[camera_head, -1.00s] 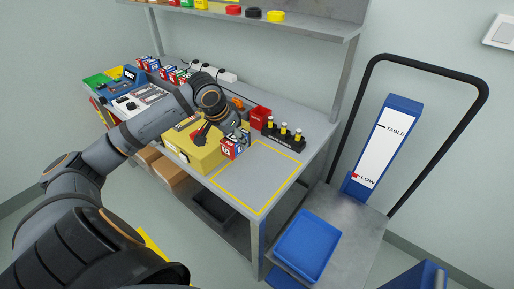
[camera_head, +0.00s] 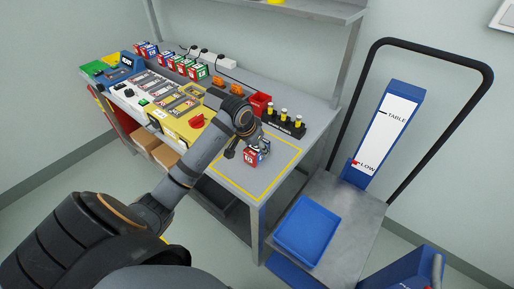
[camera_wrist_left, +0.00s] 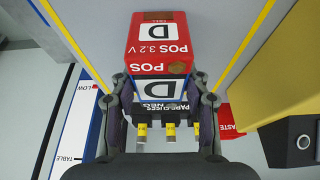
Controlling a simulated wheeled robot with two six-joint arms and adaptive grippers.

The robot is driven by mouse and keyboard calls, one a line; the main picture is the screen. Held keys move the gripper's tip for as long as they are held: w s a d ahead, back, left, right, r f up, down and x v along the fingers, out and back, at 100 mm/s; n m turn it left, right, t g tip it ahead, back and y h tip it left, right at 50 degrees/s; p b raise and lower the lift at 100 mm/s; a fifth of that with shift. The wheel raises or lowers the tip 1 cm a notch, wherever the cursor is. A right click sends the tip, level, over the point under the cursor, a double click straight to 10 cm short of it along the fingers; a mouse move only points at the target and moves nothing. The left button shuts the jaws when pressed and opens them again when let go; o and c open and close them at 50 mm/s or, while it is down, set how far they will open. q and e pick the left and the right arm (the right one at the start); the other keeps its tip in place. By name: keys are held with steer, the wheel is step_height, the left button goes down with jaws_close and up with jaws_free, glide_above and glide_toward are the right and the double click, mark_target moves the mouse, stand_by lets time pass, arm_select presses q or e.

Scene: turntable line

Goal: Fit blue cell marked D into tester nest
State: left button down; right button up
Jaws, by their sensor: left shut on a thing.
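My left gripper (camera_head: 260,150) is shut on a cell (camera_head: 250,158) with red and blue faces, over the yellow-outlined area of the bench. In the left wrist view, the cell (camera_wrist_left: 160,42) shows a red end reading "POS 3.2 V", white labels with a D, and blue edges between the fingers (camera_wrist_left: 162,98). Whether its underside touches the bench is unclear. The yellow unit (camera_head: 187,132) with a red knob (camera_head: 197,121) stands to the left, with grey slots on top; I cannot tell which slot is the tester nest. My right gripper is not in view.
Several coloured cells (camera_head: 172,62) stand along the back. A red bin (camera_head: 260,104) and a black rack of spare fuses (camera_head: 285,127) stand behind the outlined area. A blue tray (camera_head: 304,229) sits on the trolley at the right. The outlined area's front (camera_head: 250,185) is clear.

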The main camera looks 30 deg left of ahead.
arm_select(q)
steer(key=shift+f, duration=0.2)
steer(key=c, duration=0.7)
jaws_free()
steer(key=shift+o, duration=0.2)
steer(key=p+v, duration=0.1)
steer(key=v, duration=1)
steer(key=shift+r, duration=0.2)
steer(key=shift+s+r, duration=0.3)
steer(key=shift+r, duration=0.05)
